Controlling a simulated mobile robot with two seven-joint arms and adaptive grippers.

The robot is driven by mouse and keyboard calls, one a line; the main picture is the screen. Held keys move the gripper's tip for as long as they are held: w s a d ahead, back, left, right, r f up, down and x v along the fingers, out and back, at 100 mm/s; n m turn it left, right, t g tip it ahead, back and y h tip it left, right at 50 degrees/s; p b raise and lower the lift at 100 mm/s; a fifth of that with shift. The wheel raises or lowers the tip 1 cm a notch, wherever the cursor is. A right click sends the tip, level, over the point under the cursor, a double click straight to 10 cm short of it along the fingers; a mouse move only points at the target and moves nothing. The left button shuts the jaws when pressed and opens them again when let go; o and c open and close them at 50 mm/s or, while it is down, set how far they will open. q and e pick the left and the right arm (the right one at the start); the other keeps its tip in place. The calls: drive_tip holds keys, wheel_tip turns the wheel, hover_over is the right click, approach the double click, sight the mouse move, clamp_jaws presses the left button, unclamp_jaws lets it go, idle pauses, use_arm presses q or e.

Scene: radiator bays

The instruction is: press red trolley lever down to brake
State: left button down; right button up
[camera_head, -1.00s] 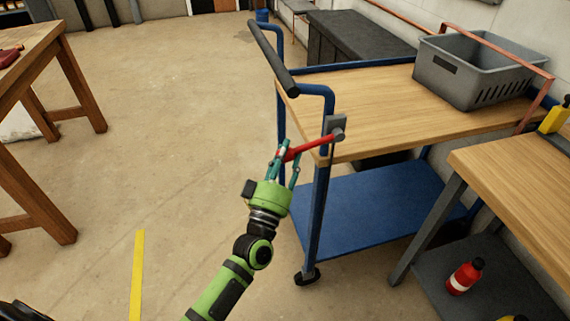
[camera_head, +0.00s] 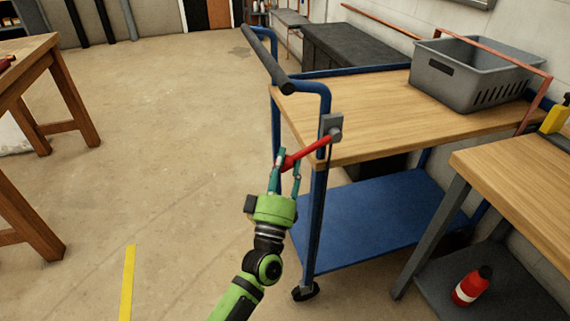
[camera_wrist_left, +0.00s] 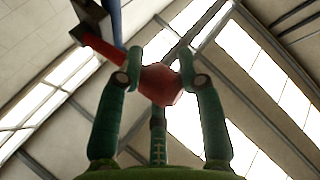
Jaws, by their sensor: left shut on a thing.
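The red lever (camera_head: 316,147) is on a grey bracket (camera_head: 331,126) at the near corner post of the blue trolley (camera_head: 330,95). It slopes down to the left from its pivot. My left gripper (camera_head: 288,161) is at the lever's free end, its teal fingers shut around the tip. My right gripper is not in view.
A grey crate (camera_head: 465,75) stands on the trolley's wooden top. A black-gripped handle (camera_head: 268,58) rises above the lever. A workbench (camera_head: 520,170) with a red bottle (camera_head: 470,287) below is at right. A wooden table (camera_head: 45,75) is at left. The floor between is clear.

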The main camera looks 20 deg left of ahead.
use_arm(q)
drive_tip(key=shift+a+r+y, duration=0.2)
drive_tip(key=shift+r+y, duration=0.1)
drive_tip(key=shift+r, duration=0.15)
drive_tip(key=c, duration=0.7)
unclamp_jaws()
drive_tip(key=shift+f, duration=0.1)
drive_tip(key=shift+c, duration=0.2)
drive_tip(key=shift+f, duration=0.1)
drive_tip(key=shift+s+d+f, duration=0.1)
drive_tip(key=shift+s+f, duration=0.2)
drive_tip(key=v, duration=1.1)
drive_tip(key=shift+s, duration=0.15)
